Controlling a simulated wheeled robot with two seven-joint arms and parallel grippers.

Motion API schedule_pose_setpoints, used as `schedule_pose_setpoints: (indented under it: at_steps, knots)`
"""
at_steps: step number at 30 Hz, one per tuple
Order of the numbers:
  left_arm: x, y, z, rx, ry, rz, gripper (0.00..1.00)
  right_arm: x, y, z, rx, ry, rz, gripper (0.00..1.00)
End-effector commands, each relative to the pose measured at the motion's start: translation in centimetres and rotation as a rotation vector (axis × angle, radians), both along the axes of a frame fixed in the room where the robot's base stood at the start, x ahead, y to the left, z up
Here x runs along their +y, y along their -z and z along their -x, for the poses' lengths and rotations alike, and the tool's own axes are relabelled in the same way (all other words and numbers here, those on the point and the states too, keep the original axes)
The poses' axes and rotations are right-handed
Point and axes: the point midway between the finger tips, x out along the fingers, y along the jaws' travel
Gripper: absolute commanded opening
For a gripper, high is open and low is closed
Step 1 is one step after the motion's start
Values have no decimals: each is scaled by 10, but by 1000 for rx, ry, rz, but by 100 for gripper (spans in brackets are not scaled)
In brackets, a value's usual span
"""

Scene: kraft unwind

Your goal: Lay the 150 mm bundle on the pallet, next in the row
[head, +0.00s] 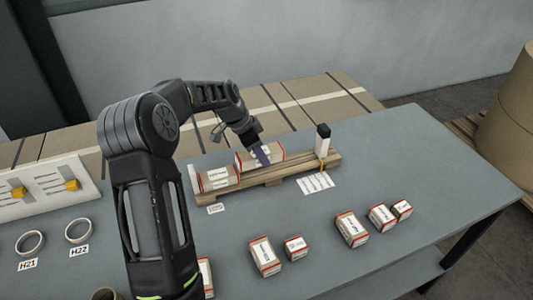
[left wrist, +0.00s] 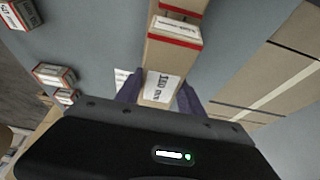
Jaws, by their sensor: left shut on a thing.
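The wooden pallet (head: 300,170) lies on the grey table. My left gripper (head: 262,156) is shut on a kraft bundle with red ends and a white label (head: 246,161), at the middle of the pallet. In the left wrist view the held bundle (left wrist: 161,88) sits between the two purple fingers (left wrist: 160,100); its label looks like 150 mm but is upside down. Another bundle (head: 216,180) lies at the pallet's left end, and it shows beyond the held one in the left wrist view (left wrist: 174,32). I cannot tell whether the held bundle touches the pallet. My right gripper is not in view.
A dark-topped post (head: 323,141) stands at the pallet's right end, beside a white printed sheet (head: 316,183). Several loose bundles (head: 265,257) stand along the front. Two rings (head: 79,231) and a white board with yellow sliders (head: 45,187) are at left. Kraft-covered surface (head: 330,95) lies behind.

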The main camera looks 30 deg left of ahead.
Motion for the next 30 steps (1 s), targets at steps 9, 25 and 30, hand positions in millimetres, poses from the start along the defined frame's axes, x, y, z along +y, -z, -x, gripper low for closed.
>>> schedule_pose_setpoints:
  at_steps: [9, 25, 30]
  knots:
    - [1, 0, 0, 0, 3, 0, 0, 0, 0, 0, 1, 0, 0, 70]
    - [0, 16, 0, 1, 3, 1, 0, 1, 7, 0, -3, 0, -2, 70]
    - [0, 28, 0, 1, 3, 1, 0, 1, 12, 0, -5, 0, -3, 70]
